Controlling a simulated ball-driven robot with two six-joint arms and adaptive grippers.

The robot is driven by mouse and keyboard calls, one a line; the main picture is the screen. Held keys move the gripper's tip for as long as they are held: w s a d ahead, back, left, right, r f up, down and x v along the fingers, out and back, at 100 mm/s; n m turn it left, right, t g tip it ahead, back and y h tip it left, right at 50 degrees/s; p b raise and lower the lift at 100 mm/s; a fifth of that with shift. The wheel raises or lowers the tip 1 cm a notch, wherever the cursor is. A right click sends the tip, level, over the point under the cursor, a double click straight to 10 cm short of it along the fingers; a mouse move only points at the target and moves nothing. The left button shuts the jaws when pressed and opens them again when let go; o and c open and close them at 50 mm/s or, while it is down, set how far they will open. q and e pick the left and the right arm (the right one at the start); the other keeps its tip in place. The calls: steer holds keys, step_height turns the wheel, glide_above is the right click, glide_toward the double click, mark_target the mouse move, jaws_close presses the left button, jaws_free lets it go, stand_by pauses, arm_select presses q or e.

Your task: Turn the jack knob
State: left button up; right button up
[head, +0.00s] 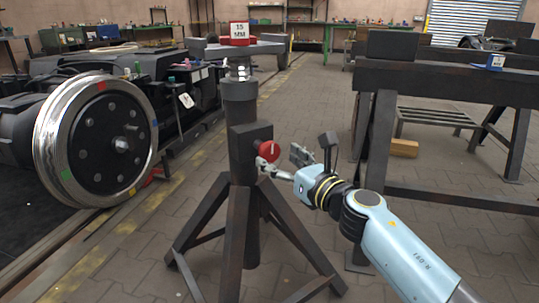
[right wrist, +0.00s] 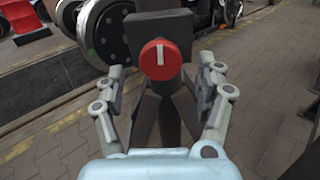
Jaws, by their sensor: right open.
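The jack knob (head: 268,150) is a round red knob with a white mark, on the dark box at the side of the black jack stand (head: 239,110). In the right wrist view the knob (right wrist: 160,60) faces the camera, its white mark close to vertical. My right gripper (head: 277,162) is open, its fingers close to the knob in the head view. In the right wrist view the fingers of my right gripper (right wrist: 165,75) stand to the left and right of the knob, with a gap on both sides. My left gripper is out of view.
A red block labelled 15 MM (head: 239,34) sits on the jack's top plate. A wheel (head: 95,140) on a bogie stands at left. A dark steel trestle (head: 450,85) stands at right with a blue tag on it. Splayed legs of the jack spread over the paved floor.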

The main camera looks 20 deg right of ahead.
mark_target(272, 153)
steer(key=x, duration=0.3)
steer(key=shift+w+a+f, duration=0.1)
steer(key=shift+w, duration=0.3)
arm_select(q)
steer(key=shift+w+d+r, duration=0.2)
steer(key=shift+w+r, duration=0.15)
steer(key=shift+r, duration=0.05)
arm_select(e)
steer(key=shift+w+a, duration=0.1)
steer(key=shift+w, duration=0.25)
steer(key=c, duration=1.2)
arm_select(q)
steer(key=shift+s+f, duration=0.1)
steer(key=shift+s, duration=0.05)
arm_select(e)
steer(key=shift+m, duration=0.3)
